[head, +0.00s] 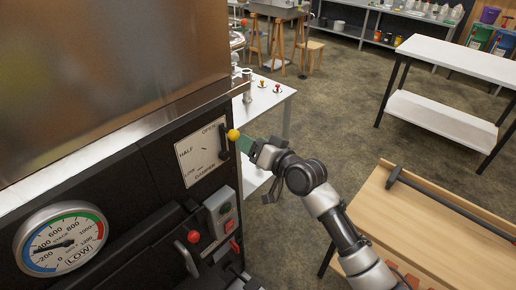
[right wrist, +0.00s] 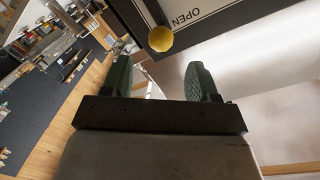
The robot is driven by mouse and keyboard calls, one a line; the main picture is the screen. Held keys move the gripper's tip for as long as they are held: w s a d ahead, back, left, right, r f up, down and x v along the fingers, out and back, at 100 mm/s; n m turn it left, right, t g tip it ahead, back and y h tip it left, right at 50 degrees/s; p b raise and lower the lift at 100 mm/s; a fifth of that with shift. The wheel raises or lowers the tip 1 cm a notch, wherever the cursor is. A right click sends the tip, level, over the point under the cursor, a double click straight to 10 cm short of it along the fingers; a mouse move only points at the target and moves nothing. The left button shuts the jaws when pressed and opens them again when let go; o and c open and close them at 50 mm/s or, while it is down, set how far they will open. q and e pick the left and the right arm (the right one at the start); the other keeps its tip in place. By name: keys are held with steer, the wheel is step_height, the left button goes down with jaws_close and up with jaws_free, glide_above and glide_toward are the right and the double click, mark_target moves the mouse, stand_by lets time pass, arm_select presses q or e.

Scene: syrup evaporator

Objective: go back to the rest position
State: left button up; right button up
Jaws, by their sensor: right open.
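My right gripper (head: 246,145) is beside the damper plate on the evaporator's dark front. In the right wrist view its two green fingers (right wrist: 162,82) are spread apart with nothing between them. The yellow knob (head: 233,135) of the damper lever is close by, at the upper part of the plate near the word OPEN. In the right wrist view the knob (right wrist: 160,38) lies beyond the fingertips, clear of both. The white damper plate (head: 197,160) is marked OPEN and HALF, with a lower mark hard to read. My left gripper is not in view.
A stack dial (head: 62,245) and a red-knobbed lever (head: 194,237) are on the evaporator front. A wooden bench (head: 440,240) stands at right, a white table (head: 470,62) behind it. Stools (head: 310,50) stand at the back. Open floor (head: 330,110) lies between.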

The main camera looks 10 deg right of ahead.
steer(key=shift+v, duration=0.85)
steer(key=s+d+f+m+g+h, duration=0.1)
steer(key=d+f+h, duration=0.1)
steer(key=f, duration=0.9)
steer(key=s+d+f+g+h, duration=0.1)
steer(key=d+f+g+h, duration=0.1)
steer(key=f, duration=0.9)
steer(key=s+d+f+g+h, duration=0.1)
steer(key=s+d+f+g, duration=0.1)
steer(key=s+f, duration=0.45)
steer(key=s+d+f+g+h, duration=0.1)
steer(key=s+d+f+h, duration=0.15)
steer(key=f, duration=0.75)
steer(key=s+d+f+n+g, duration=0.2)
steer(key=s+f+g, duration=0.1)
steer(key=s+f, duration=1.05)
steer(key=s+f+n+g+h, duration=0.1)
steer(key=s+f+g, duration=0.1)
steer(key=s, duration=1.1)
steer(key=s+d+f+n+g, duration=0.1)
steer(key=s+f, duration=0.4)
steer(key=s, duration=0.8)
steer(key=shift+g+h, duration=0.35)
steer(key=shift+g, duration=0.45)
